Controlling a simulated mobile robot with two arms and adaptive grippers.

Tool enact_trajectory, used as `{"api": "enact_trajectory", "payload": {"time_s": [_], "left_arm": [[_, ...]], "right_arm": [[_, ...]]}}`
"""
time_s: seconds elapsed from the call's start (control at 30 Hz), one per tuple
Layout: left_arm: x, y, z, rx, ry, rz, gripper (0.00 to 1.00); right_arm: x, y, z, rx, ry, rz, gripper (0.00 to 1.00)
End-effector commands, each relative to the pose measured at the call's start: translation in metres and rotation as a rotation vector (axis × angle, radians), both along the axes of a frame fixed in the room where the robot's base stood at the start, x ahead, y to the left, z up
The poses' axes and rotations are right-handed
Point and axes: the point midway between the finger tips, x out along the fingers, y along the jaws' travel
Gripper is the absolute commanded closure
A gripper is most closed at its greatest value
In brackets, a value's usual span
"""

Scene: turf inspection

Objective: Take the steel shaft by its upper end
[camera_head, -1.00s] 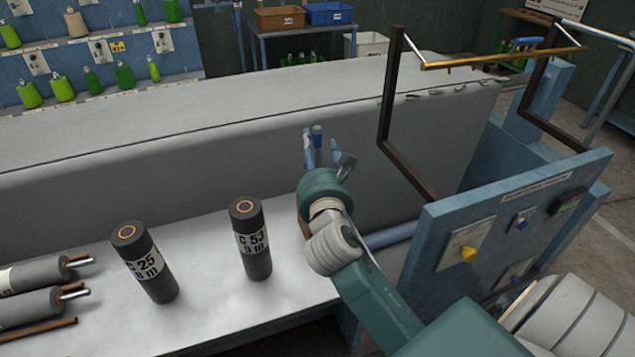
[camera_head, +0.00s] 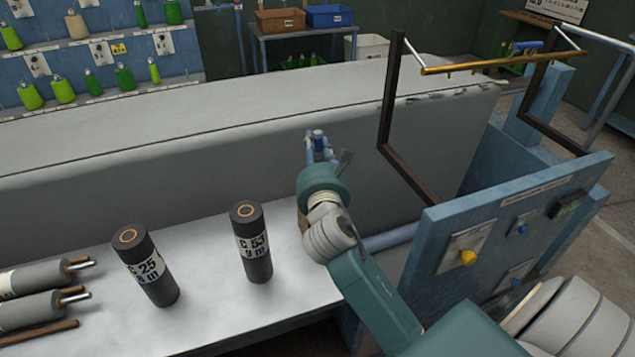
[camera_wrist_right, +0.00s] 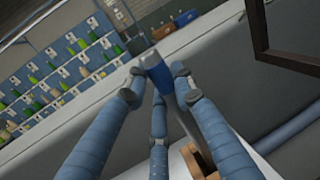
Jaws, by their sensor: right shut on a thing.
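The steel shaft (camera_wrist_right: 184,112) is a slim grey rod with a blue upper end (camera_wrist_right: 157,74) in the right wrist view. It runs down to the lower right toward a brown block (camera_wrist_right: 199,160). My right gripper (camera_wrist_right: 153,85) has its three blue fingers closed around the blue upper end. In the head view, the blue end (camera_head: 318,134) shows between the fingertips of my right gripper (camera_head: 317,144). My wrist hides the rest of the shaft there. My left gripper is out of view.
Two dark labelled cylinders (camera_head: 146,268) (camera_head: 252,243) stand on the pale bench (camera_head: 210,290), left of my right arm. Grey rollers (camera_head: 34,277) lie farther left. A blue control panel (camera_head: 500,235) and dark frame (camera_head: 389,105) stand at the right. A long grey wall (camera_head: 220,150) runs behind.

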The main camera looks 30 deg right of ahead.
Motion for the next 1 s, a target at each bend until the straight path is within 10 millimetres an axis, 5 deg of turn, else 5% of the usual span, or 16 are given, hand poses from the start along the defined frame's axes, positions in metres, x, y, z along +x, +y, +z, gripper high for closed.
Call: {"api": "enact_trajectory", "payload": {"time_s": [0.37, 1.0], "left_arm": [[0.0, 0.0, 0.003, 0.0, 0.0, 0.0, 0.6], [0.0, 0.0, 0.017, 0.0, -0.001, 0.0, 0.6]], "right_arm": [[0.0, 0.0, 0.019, -0.003, -0.005, 0.0, 1.0], [0.0, 0.0, 0.165, -0.004, -0.009, 0.0, 1.0]]}}
